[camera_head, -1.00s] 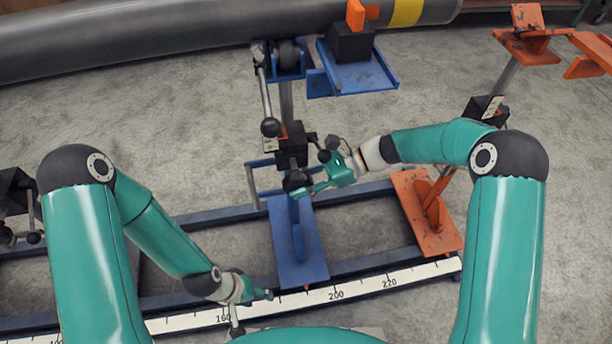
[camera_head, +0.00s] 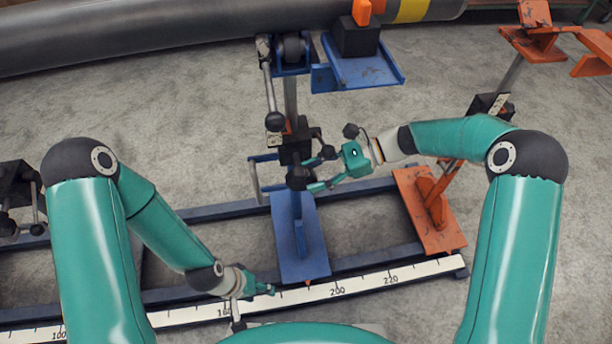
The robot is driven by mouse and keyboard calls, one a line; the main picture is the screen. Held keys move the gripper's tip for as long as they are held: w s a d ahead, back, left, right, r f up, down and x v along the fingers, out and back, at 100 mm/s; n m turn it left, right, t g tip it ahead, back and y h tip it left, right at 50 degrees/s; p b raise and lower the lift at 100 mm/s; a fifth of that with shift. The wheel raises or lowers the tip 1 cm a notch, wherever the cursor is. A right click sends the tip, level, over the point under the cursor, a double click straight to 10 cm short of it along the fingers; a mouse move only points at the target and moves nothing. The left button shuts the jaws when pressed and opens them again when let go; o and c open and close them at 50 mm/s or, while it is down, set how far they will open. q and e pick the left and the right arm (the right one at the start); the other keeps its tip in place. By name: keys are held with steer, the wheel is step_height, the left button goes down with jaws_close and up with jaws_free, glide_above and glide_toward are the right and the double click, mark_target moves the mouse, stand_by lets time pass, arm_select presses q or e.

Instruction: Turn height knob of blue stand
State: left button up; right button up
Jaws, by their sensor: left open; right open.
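The blue stand (camera_head: 300,255) stands on the rail frame, with a grey post (camera_head: 290,98) rising from its foot. A black clamp block (camera_head: 295,150) sits on the post. A round black knob (camera_head: 299,178) shows at the block's lower side. My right gripper (camera_head: 314,170) is open, to the right of the block, its fingers pointing left towards the knob. One finger is close to the knob; I cannot tell whether they touch. My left gripper (camera_head: 258,300) is open and low, near the scale, away from the knob.
A lever with a black ball (camera_head: 275,122) hangs left of the post. A large grey pipe (camera_head: 150,38) lies across the back. An orange stand (camera_head: 430,212) is to the right. A white scale (camera_head: 365,285) runs along the front rail (camera_head: 190,293).

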steer(key=v, duration=0.9)
steer(key=shift+w+a, duration=0.1)
